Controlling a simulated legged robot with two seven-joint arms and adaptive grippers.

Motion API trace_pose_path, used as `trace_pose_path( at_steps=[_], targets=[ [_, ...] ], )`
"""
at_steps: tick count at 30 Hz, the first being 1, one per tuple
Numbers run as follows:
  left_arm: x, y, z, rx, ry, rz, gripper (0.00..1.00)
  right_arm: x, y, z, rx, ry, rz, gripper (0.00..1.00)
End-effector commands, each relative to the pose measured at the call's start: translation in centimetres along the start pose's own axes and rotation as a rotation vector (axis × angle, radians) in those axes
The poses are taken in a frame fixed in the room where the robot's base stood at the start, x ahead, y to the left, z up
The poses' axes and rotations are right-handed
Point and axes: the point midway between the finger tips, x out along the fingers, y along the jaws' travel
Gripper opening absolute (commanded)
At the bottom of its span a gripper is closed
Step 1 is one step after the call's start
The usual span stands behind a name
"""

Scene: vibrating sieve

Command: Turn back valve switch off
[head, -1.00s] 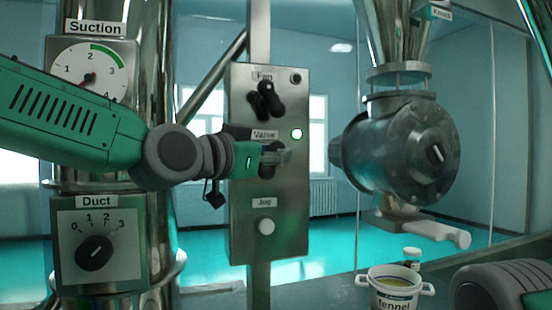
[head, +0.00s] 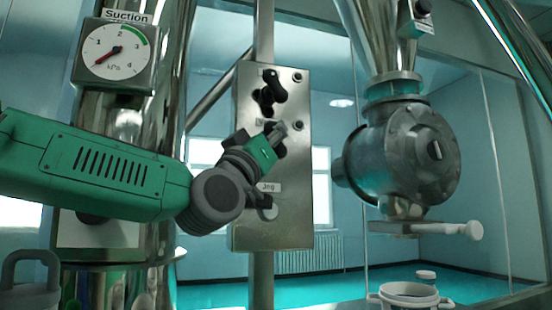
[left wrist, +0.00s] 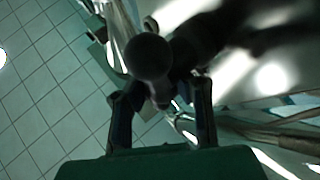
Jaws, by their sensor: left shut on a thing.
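The metal control panel (head: 297,185) stands upright in the middle of the head view. The dark valve switch (head: 280,151) is on it, between the black fan knob (head: 270,92) above and the Jog label (head: 269,187) below. My left gripper (head: 277,132) is shut on the valve switch, tilted up to the right, and covers most of it and its label. In the left wrist view my two fingers (left wrist: 162,105) stand either side of a dark part, with a dark round knob (left wrist: 148,56) beyond them. The small lamp (head: 298,126) beside the switch looks dark. My right gripper is out of view.
A suction gauge (head: 114,55) is on the steel column at left. A round metal valve body (head: 405,155) with a pale handle (head: 450,229) hangs at right. A white pot (head: 408,296) stands at the bottom right. Free air lies between panel and valve body.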

Motion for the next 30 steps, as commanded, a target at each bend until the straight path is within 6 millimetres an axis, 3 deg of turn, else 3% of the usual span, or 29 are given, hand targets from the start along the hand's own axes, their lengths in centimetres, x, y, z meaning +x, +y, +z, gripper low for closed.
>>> trace_pose_path(
  at_steps=[1, 9, 29, 30],
  targets=[
    [-0.4, -0.1, 0.7, -0.017, 0.022, -0.008, 0.0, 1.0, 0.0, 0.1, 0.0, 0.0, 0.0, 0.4],
    [-0.4, -0.2, 0.4, -0.085, 0.133, -0.041, 0.0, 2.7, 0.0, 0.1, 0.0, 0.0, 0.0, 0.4],
    [-0.4, -0.2, 0.3, -0.112, 0.177, -0.054, 0.0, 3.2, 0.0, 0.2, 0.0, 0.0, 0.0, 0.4],
    [-0.4, -0.2, 0.3, -0.112, 0.177, -0.054, 0.25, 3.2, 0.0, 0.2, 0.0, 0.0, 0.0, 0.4]
  ],
)
